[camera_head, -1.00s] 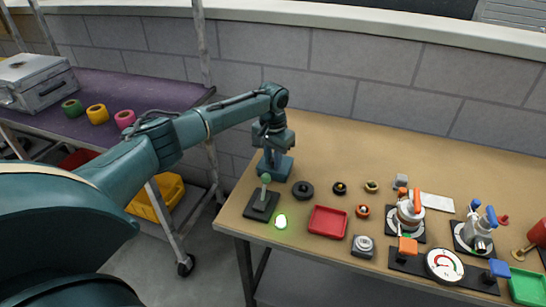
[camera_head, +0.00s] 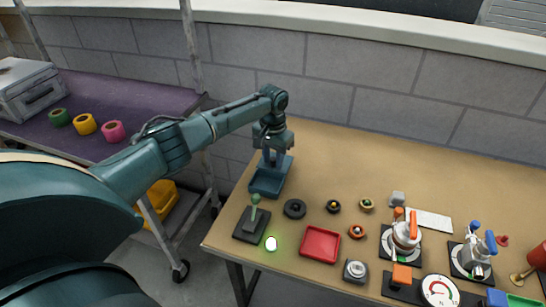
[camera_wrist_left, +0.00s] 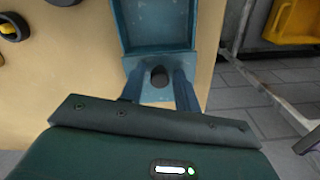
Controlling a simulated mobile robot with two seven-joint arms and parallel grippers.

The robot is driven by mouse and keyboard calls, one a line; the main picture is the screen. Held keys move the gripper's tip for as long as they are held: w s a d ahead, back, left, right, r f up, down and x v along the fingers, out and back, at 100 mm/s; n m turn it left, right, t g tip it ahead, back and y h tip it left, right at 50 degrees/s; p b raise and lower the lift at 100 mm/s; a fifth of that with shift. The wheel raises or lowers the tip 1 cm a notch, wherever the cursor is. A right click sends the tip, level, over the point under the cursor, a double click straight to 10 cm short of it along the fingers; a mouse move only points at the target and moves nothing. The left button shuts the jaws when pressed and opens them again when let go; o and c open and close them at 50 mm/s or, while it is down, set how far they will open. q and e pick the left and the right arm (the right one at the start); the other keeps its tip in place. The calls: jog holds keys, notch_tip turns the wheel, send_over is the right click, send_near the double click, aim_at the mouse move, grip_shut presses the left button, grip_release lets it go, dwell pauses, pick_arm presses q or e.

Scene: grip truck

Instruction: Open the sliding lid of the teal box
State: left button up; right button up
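The teal box (camera_head: 265,188) stands at the left end of the wooden table, its near part uncovered and its inside showing empty. Its lid (camera_head: 283,161) sits slid toward the far side, under my left gripper (camera_head: 273,152). In the left wrist view the open tray of the box (camera_wrist_left: 157,38) is at the top. The lid (camera_wrist_left: 156,96) is below it, with a dark round knob (camera_wrist_left: 159,76) between my left fingers. The fingers stand apart, with gaps seen on both sides of the knob. My right gripper is not in view.
A black base with a green-knobbed lever (camera_head: 251,222), a dark ring (camera_head: 295,209) and a red tray (camera_head: 320,244) lie near the box. Valves and a gauge (camera_head: 440,291) stand at the right. A purple-topped cart (camera_head: 130,95) is left. The table's far middle is clear.

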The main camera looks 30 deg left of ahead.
aim_at(273, 158)
pick_arm(q)
jog(key=shift+o, duration=0.8)
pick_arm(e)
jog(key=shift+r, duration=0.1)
pick_arm(q)
jog(key=shift+r, duration=0.3)
notch_tip(273, 158, up, 13)
jog(key=shift+f, duration=0.2)
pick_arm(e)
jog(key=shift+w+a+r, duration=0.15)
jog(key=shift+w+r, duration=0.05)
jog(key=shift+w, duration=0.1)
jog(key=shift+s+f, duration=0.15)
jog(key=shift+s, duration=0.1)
